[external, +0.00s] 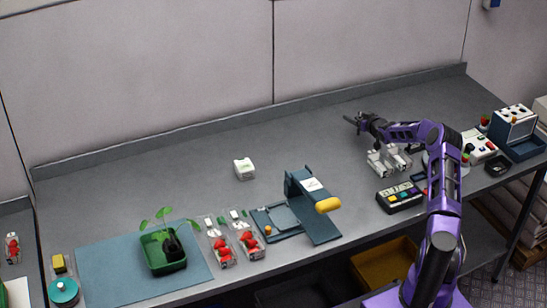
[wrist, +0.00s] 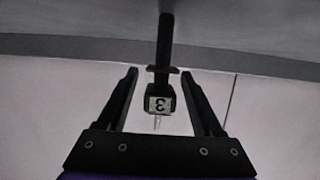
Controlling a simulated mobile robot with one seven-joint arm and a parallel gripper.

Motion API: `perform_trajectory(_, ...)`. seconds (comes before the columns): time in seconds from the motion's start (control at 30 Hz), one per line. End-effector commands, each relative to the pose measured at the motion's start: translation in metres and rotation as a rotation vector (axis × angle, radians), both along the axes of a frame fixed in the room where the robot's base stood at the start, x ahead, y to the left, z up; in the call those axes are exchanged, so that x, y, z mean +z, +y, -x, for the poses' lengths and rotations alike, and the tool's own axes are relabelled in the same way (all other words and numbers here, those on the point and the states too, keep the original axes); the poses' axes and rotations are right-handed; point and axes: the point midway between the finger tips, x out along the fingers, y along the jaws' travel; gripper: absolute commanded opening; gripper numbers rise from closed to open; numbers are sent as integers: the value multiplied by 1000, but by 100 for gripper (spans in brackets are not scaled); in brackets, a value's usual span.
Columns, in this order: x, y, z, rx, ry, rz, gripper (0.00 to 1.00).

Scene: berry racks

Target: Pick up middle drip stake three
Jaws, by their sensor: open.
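My gripper (wrist: 160,74) is open, with one black finger on each side of a black drip stake (wrist: 164,45). The stake has a small crosspiece and a block head with a pale label reading 3 (wrist: 159,104), upside down in the wrist view. Gaps show between the stake and both fingers, so it is not gripped. A thin pale tip shows below the head. In the external view my gripper (external: 352,120) is over the back right of the bench. The stake cannot be made out clearly there, and its support is hidden.
Clear clips or boxes (external: 378,163) and a panel with coloured buttons (external: 400,196) lie near my arm on the grey bench (external: 200,150). A blue stand with a yellow handle (external: 327,205) is at centre. A green planter (external: 162,250) is at left. The back middle is clear.

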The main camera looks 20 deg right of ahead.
Motion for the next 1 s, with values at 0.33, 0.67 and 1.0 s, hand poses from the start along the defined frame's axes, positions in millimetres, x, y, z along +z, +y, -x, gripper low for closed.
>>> perform_trajectory(0.33, 1, 0, 0, 0, 0, 0, 35)
perform_trajectory(0.67, 1, 0, 0, 0, -1, 0, 0)
perform_trajectory(1.0, 17, -1, 0, -1, -4, 1, 0)
